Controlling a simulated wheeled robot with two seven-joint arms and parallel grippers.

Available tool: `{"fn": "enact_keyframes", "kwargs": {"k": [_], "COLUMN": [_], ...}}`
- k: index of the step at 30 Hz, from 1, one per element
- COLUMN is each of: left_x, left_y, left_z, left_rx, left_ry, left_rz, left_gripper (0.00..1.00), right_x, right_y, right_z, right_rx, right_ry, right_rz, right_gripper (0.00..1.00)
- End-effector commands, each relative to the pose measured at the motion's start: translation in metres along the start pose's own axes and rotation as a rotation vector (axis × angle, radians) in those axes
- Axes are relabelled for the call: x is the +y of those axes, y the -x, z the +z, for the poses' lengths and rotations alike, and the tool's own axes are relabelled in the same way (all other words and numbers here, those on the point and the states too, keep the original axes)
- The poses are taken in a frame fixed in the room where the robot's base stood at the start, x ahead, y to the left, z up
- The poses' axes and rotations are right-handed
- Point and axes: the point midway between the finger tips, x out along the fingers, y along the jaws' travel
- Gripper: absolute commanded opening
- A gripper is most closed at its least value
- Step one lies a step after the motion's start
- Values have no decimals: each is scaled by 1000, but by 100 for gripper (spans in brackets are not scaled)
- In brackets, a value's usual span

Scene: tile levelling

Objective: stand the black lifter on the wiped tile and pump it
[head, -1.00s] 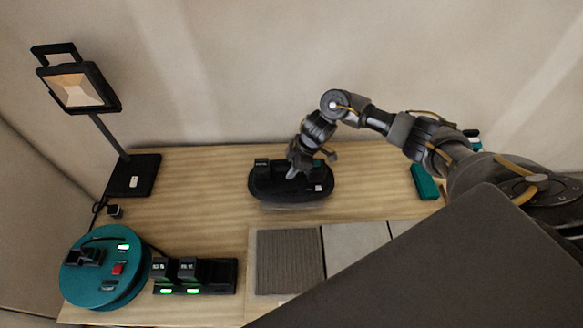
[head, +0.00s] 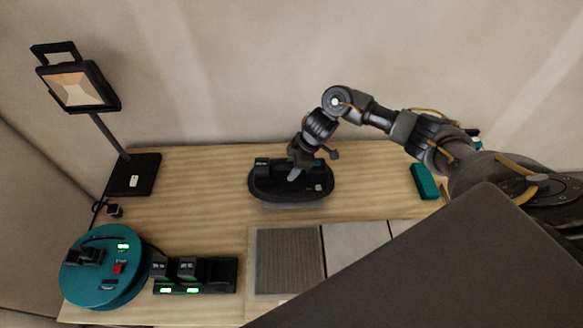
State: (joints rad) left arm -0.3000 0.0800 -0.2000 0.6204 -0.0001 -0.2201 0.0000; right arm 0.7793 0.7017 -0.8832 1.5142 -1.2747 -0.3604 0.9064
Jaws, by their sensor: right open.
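The black lifter (head: 262,190) stands on the wooden bench near the back middle. It has an oval black base and a raised dark body with a small light button on its right side. My right gripper (head: 296,172) is open at the lifter, with its fingers at the middle of the lifter's top; I cannot tell whether they touch it. Three tiles lie at the front: a grey ribbed one (head: 290,262) and two smooth pale ones, the nearer one (head: 352,245) and the right one (head: 402,226). My dark body hides their front right part. My left gripper is not in view.
A work lamp (head: 140,175) stands at the back left. A teal cable reel (head: 95,280) sits at the front left, beside a black charger (head: 222,275) with lit batteries. A teal block (head: 424,181) lies at the right. The bench (head: 200,215) left of the lifter is clear.

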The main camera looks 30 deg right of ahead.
Motion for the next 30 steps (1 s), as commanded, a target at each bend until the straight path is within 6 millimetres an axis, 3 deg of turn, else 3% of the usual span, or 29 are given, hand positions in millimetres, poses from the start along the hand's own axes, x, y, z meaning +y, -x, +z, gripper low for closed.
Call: {"fn": "enact_keyframes", "kwargs": {"k": [9, 15, 30], "left_x": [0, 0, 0], "left_y": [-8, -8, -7], "left_z": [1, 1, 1], "left_rx": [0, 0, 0], "left_ry": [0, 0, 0], "left_rz": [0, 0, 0], "left_gripper": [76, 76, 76], "right_x": [2, 2, 0], "right_y": [62, 91, 99], "right_z": [0, 0, 0], "right_rx": [2, 1, 1], "right_ry": [3, 2, 0], "right_rz": [5, 5, 2], "right_gripper": [47, 47, 47]}}
